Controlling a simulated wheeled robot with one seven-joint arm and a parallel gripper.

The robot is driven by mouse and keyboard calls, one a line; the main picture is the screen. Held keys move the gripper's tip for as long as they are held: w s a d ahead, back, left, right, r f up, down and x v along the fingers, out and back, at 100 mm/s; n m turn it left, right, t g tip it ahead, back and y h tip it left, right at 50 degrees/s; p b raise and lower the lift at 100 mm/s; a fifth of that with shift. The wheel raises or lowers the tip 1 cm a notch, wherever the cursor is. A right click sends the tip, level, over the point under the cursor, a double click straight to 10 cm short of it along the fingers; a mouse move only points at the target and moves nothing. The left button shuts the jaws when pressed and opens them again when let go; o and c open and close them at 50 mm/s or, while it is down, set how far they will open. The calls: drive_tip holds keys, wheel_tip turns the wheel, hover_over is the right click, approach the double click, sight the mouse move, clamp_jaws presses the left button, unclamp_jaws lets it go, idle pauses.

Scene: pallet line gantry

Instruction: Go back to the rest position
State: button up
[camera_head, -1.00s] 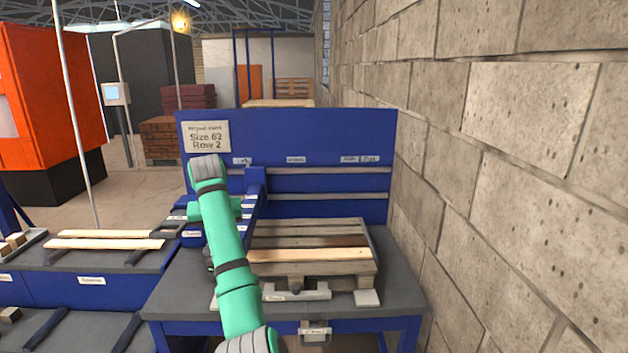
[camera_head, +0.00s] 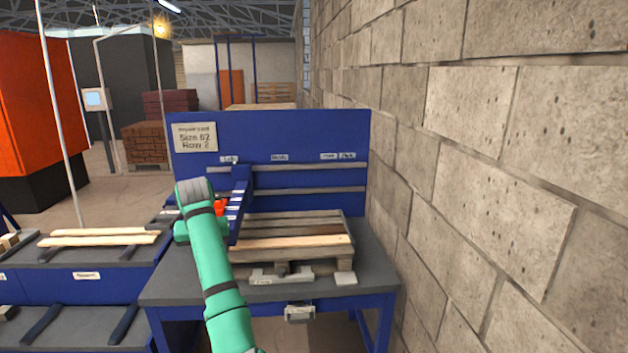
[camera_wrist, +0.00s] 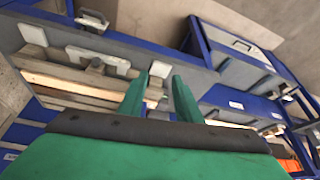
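My gripper (camera_wrist: 160,85) shows in the wrist view as two green fingers with a gap between them. It is open, and nothing shows held between the fingers. In the head view my green arm rises in front of the left part of the bench, and I cannot make out the fingers there. A wooden pallet (camera_head: 292,243) lies on the grey-topped bench (camera_head: 378,270), to the right of my arm. Its slats (camera_wrist: 68,87) also show in the wrist view, left of the fingers.
A blue back panel (camera_head: 300,135) with a sign (camera_head: 194,137) stands behind the pallet. A blue gantry arm (camera_head: 240,200) reaches forward close beside my arm. A block wall (camera_head: 470,170) bounds the right. Loose boards (camera_head: 98,237) lie on a low bench at left.

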drive_tip(key=s+d+f+t+y, duration=0.1)
drive_tip(key=s+f, duration=0.1)
drive_tip(key=f, duration=1.2)
drive_tip(key=s+f+t+y, duration=0.1)
drive_tip(key=s+f, duration=0.1)
drive_tip(key=f, duration=1.1)
drive_tip(key=s+d+f+m+t, duration=0.1)
drive_tip(key=s+d+f, duration=0.4)
drive_tip(key=s+f, duration=0.4)
drive_tip(key=s+d+f+m+t, duration=0.15)
drive_tip(key=s+d+f, duration=0.25)
drive_tip(key=s+f, duration=0.45)
drive_tip(key=s+d+t, duration=0.1)
drive_tip(key=s+d, duration=0.3)
drive_tip(key=s, duration=0.4)
drive_tip(key=s+d+r+t+h, duration=0.1)
drive_tip(key=s+d, duration=0.3)
drive_tip(key=s, duration=0.3)
drive_tip(key=s+d+t, duration=0.1)
drive_tip(key=s+d, duration=0.3)
drive_tip(key=s, duration=0.4)
drive_tip(key=s+d+r+t+h, duration=0.1)
drive_tip(key=s+d+r, duration=0.2)
drive_tip(key=s+r, duration=0.6)
drive_tip(key=s+d+r+t+h, duration=0.1)
drive_tip(key=s+d+r, duration=0.3)
drive_tip(key=s+r, duration=0.5)
drive_tip(key=shift+s+d+r+m+t+h, duration=0.2)
drive_tip(key=shift+d+r+m+t+h, duration=0.1)
drive_tip(key=shift+r+m+t, duration=0.25)
